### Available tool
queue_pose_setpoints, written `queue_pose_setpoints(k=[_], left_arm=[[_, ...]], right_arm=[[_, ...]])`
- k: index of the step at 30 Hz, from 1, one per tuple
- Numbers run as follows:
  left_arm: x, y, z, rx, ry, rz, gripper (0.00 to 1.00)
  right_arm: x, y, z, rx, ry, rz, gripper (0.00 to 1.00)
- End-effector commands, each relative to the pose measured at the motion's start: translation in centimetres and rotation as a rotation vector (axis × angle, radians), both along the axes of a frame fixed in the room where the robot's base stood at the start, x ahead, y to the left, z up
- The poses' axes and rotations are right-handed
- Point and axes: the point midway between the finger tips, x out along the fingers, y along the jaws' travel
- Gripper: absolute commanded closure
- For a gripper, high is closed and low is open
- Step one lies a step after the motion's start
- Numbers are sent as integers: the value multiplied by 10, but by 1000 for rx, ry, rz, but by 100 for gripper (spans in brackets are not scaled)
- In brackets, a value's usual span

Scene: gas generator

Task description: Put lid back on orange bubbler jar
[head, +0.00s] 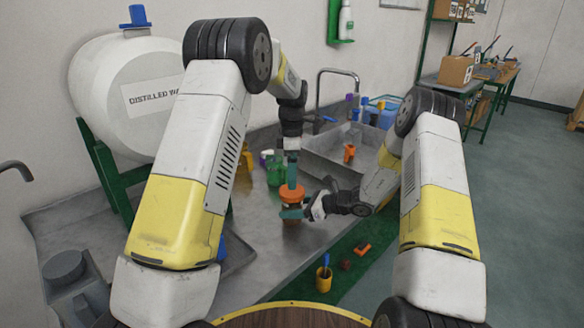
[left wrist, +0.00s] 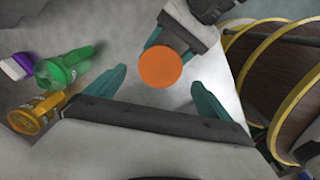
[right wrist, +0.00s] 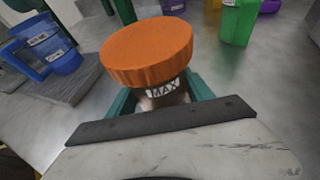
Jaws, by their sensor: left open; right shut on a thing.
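The orange lid (head: 292,194) sits on top of the bubbler jar, whose clear body with a MAX label (right wrist: 165,93) shows under the lid in the right wrist view. I cannot tell how tightly the lid is seated. My right gripper (head: 293,213) is shut around the jar body below the lid and holds it upright. My left gripper (left wrist: 158,78) is open and points down just above the lid, which shows as an orange disc (left wrist: 161,67) between and slightly beyond its fingertips. No finger clearly touches the lid.
Green (left wrist: 64,68) and yellow (left wrist: 38,112) containers are near the left gripper. A blue jug (right wrist: 52,52) stands on a grey tray. The metal sink (head: 330,160) is behind. A yellow cup (head: 324,279) and small orange and brown pieces are on the green strip in front.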

Motion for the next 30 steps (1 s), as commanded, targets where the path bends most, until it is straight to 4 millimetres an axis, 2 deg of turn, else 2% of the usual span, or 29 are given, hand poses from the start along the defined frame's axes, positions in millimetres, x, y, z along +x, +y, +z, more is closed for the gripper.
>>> queue_pose_setpoints(k=[3,10,15,23,25,30], left_arm=[[-1,0,-22,1,5,0,6],[-1,1,-53,1,4,1,6],[0,0,-62,0,1,0,6],[0,0,-64,0,1,0,6],[0,0,-63,0,1,0,14],[0,0,-63,0,1,0,48]], right_arm=[[0,0,0,1,0,0,100],[0,0,0,1,0,0,100],[0,0,0,1,0,0,100],[0,0,0,1,0,0,100],[0,0,0,1,0,0,100],[0,0,0,1,0,0,100]])
